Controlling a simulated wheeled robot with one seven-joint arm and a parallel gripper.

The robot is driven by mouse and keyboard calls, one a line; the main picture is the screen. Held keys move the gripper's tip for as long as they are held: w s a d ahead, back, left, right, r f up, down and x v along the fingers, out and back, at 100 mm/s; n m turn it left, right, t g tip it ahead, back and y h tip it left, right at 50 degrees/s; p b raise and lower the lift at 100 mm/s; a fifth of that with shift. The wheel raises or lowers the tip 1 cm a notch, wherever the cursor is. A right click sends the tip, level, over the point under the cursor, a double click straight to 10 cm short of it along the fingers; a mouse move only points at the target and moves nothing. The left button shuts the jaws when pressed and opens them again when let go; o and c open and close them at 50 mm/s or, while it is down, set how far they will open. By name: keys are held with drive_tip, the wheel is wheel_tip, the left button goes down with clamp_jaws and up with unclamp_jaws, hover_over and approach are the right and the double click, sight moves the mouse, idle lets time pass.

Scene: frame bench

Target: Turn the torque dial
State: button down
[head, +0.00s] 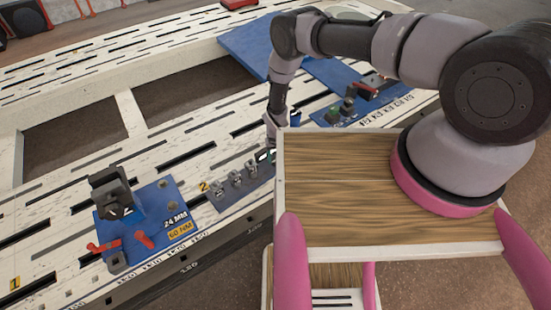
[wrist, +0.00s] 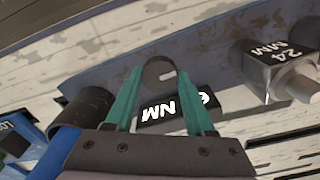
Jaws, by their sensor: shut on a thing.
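In the head view my gripper (head: 267,154) is low over the bench at the right end of a row of small grey parts. The dial's setting cannot be read.
A grey block marked "24 MM" (wrist: 275,65) stands right of the fingers in the wrist view, and a dark cylinder (wrist: 85,108) to the left. The slotted white bench (head: 60,150) carries a blue plate (head: 165,220) with a black fixture (head: 112,190) and red levers.

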drive_tip(key=shift+c, duration=1.3)
unclamp_jaws()
wheel_tip(320, 180, up, 11)
drive_tip(key=shift+f, duration=0.1)
